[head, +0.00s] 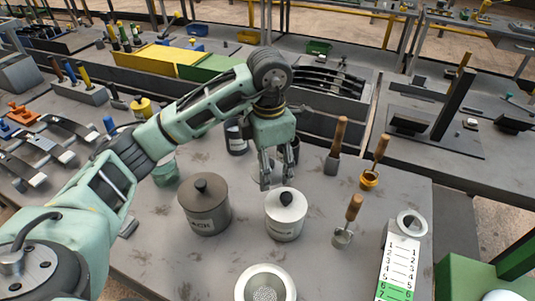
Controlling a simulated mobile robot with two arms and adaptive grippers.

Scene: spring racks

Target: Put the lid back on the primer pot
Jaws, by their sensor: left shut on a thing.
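My left gripper (276,178) points down over the middle of the table, just behind the white pot in the picture. It is shut on a pale thing, mostly hidden by the fingers, and I cannot tell what it is. The white pot (284,222) carries a lid with a black knob (287,198). A dark grey pot (207,214) to its left also has a knobbed lid on. I cannot read from the labels which one is the primer pot. A round pale vessel (243,289) with a perforated centre is at the front edge of view. My right gripper is not in view.
Wooden-handled tools (338,145) stand to the right of the gripper. A numbered white and green card (398,262) lies at the front right. A small green cup (166,174) and a dark jar (237,146) stand behind the pots. Racks and bins line the back.

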